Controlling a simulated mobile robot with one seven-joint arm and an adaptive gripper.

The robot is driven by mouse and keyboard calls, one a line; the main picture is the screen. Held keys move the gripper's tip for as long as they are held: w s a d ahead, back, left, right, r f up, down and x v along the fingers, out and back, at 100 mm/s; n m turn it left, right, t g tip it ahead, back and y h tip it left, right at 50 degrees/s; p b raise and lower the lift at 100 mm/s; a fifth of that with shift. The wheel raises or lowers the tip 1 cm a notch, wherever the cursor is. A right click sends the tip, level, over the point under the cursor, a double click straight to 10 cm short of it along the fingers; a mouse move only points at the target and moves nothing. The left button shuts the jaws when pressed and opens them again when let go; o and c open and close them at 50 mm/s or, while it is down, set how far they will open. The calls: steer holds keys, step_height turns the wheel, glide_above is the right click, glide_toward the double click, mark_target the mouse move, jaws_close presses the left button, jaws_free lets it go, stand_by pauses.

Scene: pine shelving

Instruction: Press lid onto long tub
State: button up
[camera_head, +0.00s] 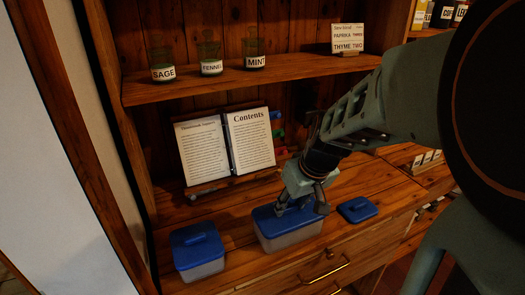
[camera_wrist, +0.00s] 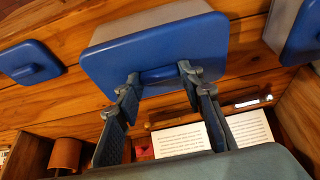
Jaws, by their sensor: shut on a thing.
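The long tub (camera_head: 292,238) is pale and translucent and stands upright on the wooden counter. A blue lid (camera_head: 265,221) lies over its top; it also shows in the wrist view (camera_wrist: 110,66), with the tub wall (camera_wrist: 150,20) beyond its edge. My gripper (camera_head: 303,207) is above the lid, pointing down, with its fingers at the two ends of the lid's raised handle. In the wrist view my gripper (camera_wrist: 159,74) is shut on that handle. The lid looks level on the tub; I cannot tell whether its rim is fully seated.
A smaller tub (camera_head: 200,268) with a blue lid stands to the left. A loose small blue lid (camera_head: 357,210) lies on the counter to the right. An open book (camera_head: 228,143) on a stand is close behind. Spice jars (camera_head: 210,60) stand on the shelf above.

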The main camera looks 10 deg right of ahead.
stand_by(0.4)
steer(key=o, duration=1.5)
steer(key=shift+r, duration=0.1)
step_height(320, 180, up, 7)
steer(key=p, duration=0.4)
steer(key=shift+p, duration=0.4)
steer(key=shift+c, duration=0.2)
jaws_close()
stand_by(0.6)
steer(key=shift+f, duration=0.25)
